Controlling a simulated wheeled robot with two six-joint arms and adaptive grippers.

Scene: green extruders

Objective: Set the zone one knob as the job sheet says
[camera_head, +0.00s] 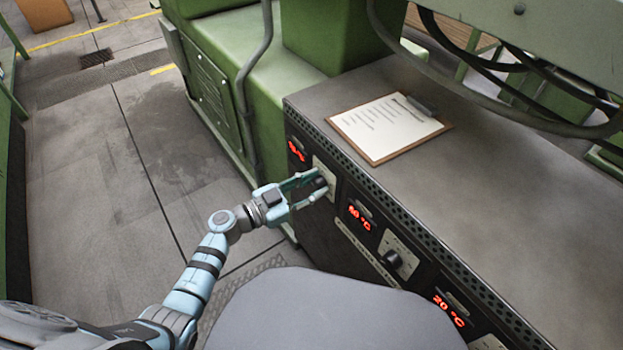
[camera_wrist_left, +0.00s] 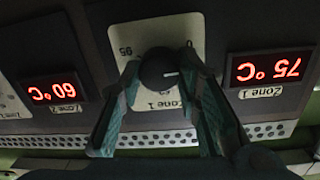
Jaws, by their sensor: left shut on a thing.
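The zone one knob (camera_wrist_left: 160,68) is round and dark, on a pale scale plate (camera_wrist_left: 196,38) marked 0 and 95. My left gripper (camera_wrist_left: 163,80) is shut on it, one finger on each side, with the plate upside down in the wrist view. In the head view the same gripper (camera_head: 318,185) reaches the panel and mostly hides the knob. The zone one display (camera_wrist_left: 270,68) reads 75 °C in red. The job sheet (camera_head: 385,122) lies on a clipboard on the cabinet top; its text is too small to read. My right gripper is not in view.
The zone two display (camera_head: 360,217) reads 60 °C, with its knob (camera_head: 393,258) beside it. A third display (camera_head: 449,310) reads 20 °C. Cables and a curved pipe (camera_head: 480,110) hang over the cabinet top (camera_head: 490,190). Floor to the left is clear.

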